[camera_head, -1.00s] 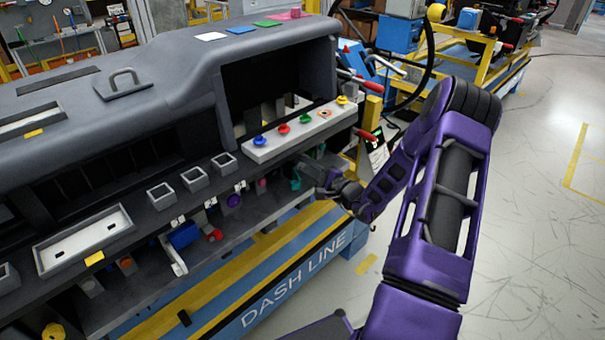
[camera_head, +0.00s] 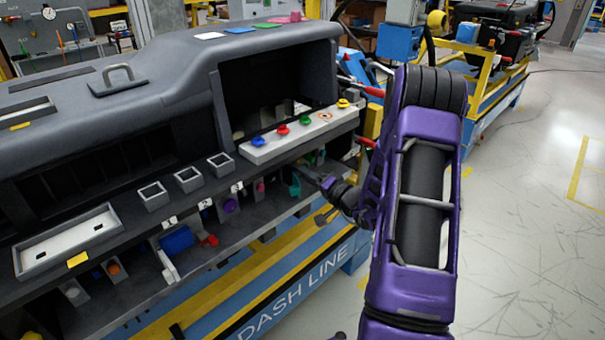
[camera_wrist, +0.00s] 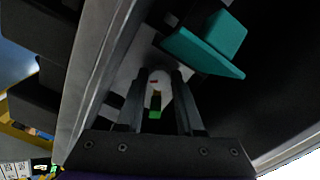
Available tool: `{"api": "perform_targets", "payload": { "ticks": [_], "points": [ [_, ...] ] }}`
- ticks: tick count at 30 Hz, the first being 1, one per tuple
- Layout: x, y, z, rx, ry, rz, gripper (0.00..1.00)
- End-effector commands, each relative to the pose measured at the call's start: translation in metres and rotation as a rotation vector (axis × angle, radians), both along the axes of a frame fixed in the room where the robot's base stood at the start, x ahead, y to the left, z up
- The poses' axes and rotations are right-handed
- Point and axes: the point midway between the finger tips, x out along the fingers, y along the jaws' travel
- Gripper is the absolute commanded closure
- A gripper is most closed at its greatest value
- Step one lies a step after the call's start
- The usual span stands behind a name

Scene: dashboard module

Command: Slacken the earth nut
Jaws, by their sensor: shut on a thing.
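The earth nut (camera_wrist: 160,78) appears to be the small pale round piece with a red mark, between my fingertips in the wrist view. My gripper (camera_wrist: 158,82) has a finger on each side of it and is shut on it. A small green piece (camera_wrist: 155,114) shows between the fingers, nearer my palm. In the head view my gripper (camera_head: 322,178) reaches under the dashboard's right end, below the button panel; the nut is too small or hidden to see there.
A teal bracket (camera_wrist: 210,45) stands close to the right finger; it also shows in the head view (camera_head: 295,187). A grey wall or rail (camera_wrist: 98,75) runs close on the left. The light panel with coloured buttons (camera_head: 300,135) is above my gripper. The floor at right is clear.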

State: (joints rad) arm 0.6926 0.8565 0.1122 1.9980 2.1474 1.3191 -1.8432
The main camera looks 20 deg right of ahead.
Motion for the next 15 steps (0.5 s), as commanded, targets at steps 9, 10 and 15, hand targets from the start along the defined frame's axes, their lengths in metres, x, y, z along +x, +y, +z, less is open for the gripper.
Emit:
{"api": "perform_targets", "payload": {
  "ticks": [9,10,15],
  "points": [
    [-0.0007,-0.0001,-0.0008,-0.278,-0.099,0.000,1.00],
    [-0.0006,0.0001,-0.0008,-0.302,-0.108,0.000,1.00],
    [-0.0007,0.0001,-0.0008,-0.429,-0.153,0.000,1.00]
  ]
}}
